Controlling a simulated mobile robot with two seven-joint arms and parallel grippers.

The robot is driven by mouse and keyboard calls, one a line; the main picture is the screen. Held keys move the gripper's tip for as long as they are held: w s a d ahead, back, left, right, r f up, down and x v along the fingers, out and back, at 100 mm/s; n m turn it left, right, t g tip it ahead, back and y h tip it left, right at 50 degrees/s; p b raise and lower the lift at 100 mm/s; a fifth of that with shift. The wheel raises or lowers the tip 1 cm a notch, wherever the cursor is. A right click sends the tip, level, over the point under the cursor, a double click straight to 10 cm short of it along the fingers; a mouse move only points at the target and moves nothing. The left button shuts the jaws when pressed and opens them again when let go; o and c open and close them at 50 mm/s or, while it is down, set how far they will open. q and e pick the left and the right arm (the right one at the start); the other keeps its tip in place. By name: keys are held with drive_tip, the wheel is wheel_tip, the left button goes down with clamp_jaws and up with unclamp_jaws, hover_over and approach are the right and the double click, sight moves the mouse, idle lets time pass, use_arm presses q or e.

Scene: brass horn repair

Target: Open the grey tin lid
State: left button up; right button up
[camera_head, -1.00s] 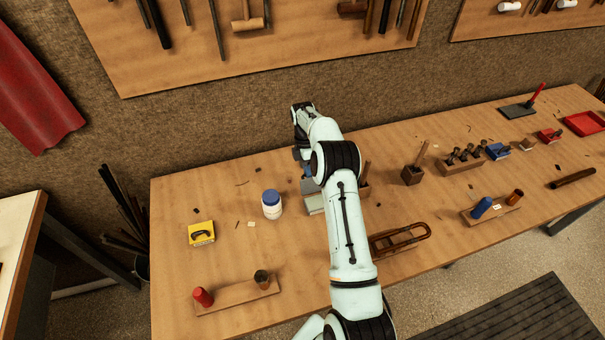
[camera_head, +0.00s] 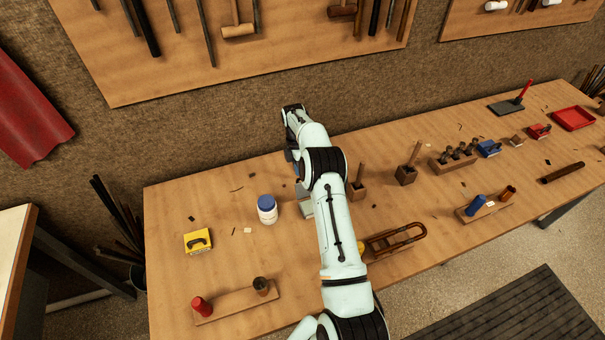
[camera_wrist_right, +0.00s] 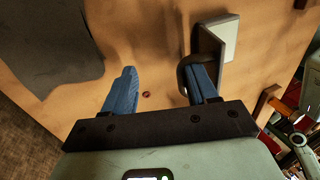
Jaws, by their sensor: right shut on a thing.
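The grey tin (camera_head: 306,206) stands on the workbench in the head view, mostly hidden behind my right arm. In the right wrist view a pale grey, angular piece (camera_wrist_right: 226,38), which looks like part of the tin or its lid, has a dark curved loop (camera_wrist_right: 186,70) beside it. My right gripper (camera_wrist_right: 163,78) has blue fingers. The right-hand finger is at the loop, and the fingers look apart, with bare wood between them. The grip on the lid is hard to make out. In the head view the right fingers are mostly hidden by the arm. My left gripper is not in view.
A white jar with a blue lid (camera_head: 267,210) stands left of the tin. A yellow box (camera_head: 198,241) lies farther left. A wooden block with a stick (camera_head: 357,187) is close right of my arm, and a brown wire frame (camera_head: 395,241) lies nearer.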

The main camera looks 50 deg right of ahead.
drive_tip(key=shift+s+a+f, duration=0.1)
drive_tip(key=shift+a+f, duration=0.2)
drive_tip(key=shift+f, duration=0.15)
drive_tip(key=v, duration=0.8)
drive_tip(key=shift+d+r, duration=0.15)
drive_tip(key=shift+r, duration=0.15)
drive_tip(key=shift+s, duration=0.1)
idle(0.5)
